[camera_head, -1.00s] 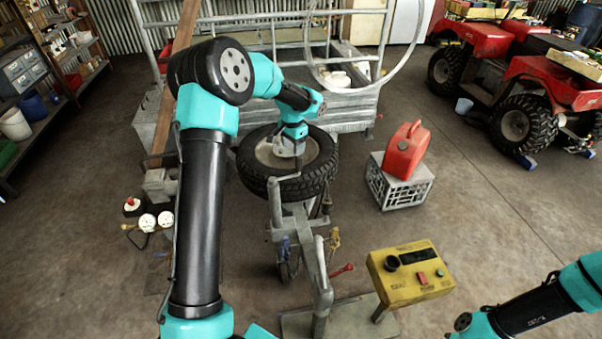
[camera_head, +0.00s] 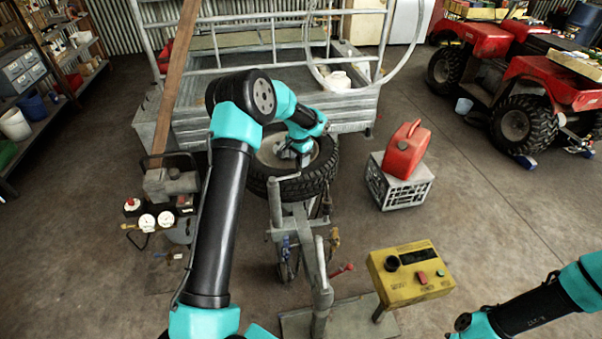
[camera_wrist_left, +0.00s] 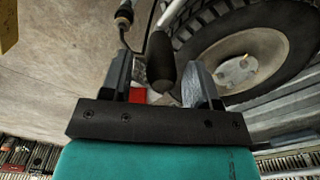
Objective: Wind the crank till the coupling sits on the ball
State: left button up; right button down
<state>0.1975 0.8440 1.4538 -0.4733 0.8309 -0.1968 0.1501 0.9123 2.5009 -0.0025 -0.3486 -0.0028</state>
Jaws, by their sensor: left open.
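My left gripper (camera_wrist_left: 160,82) is open in the left wrist view. A black crank handle (camera_wrist_left: 160,60) shows between its fingers, with clear gaps on both sides; I cannot tell whether they touch. In the head view my left gripper (camera_head: 287,153) is small and partly covered by my own wrist, in front of the spare wheel (camera_head: 322,178). The crank is not clearly made out there. The grey drawbar (camera_head: 298,217) runs toward me to a grey post (camera_head: 321,275) over a base plate (camera_head: 352,318). The coupling and ball are too unclear to tell apart. My right gripper is out of view; only its arm shows.
A yellow control box (camera_head: 410,275) stands right of the drawbar. A red fuel can (camera_head: 405,150) sits on a grey crate (camera_head: 398,187). The caged trailer (camera_head: 255,65) closes the back.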

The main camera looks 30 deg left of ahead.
pick_arm(q)
jog(key=shift+f, duration=0.85)
jog(key=shift+c, duration=0.4)
grip_shut()
jog(key=shift+d, duration=0.1)
